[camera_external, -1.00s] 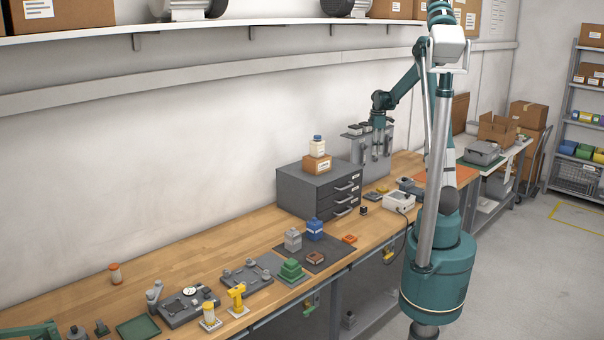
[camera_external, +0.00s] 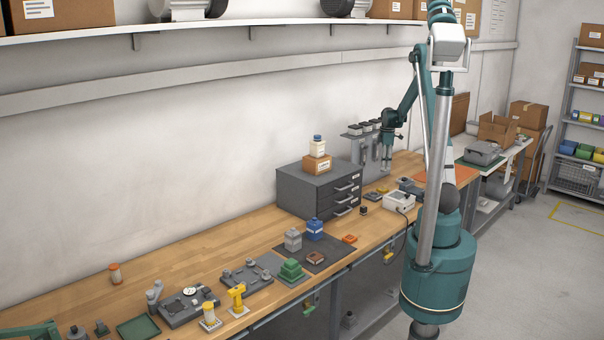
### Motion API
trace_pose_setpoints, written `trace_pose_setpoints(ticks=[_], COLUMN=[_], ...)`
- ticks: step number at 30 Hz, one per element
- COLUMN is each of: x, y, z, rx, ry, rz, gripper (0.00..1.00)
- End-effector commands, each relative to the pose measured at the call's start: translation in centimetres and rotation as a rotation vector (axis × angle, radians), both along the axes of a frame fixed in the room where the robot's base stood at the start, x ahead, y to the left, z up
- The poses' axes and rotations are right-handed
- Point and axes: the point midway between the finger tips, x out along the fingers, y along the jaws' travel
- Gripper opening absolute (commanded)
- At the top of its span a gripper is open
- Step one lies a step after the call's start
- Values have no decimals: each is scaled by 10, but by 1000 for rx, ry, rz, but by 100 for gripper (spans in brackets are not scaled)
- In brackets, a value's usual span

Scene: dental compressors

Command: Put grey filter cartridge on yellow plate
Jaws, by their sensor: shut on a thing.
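My gripper (camera_external: 387,163) hangs pointing down at the right end of a grey rack on the far part of the workbench. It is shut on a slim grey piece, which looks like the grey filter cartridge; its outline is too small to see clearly. Small yellow pieces (camera_external: 382,190) lie on the bench below and a little left of my gripper. I cannot tell whether one of them is the yellow plate.
The grey rack (camera_external: 354,149) with dark-topped units stands left of my gripper. A grey drawer cabinet (camera_external: 296,190) is further left. A white box (camera_external: 398,201) sits in front.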

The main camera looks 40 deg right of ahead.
Motion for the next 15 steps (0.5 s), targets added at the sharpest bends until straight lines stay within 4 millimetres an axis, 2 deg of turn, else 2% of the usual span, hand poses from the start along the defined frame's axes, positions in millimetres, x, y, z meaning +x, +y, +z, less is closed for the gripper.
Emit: trace_pose_setpoints(ticks=[5, 15], x=[0, 0], y=[0, 0], z=[-9, -10], rx=[0, 0], ry=[0, 0], rz=[0, 0], gripper=[11, 11])
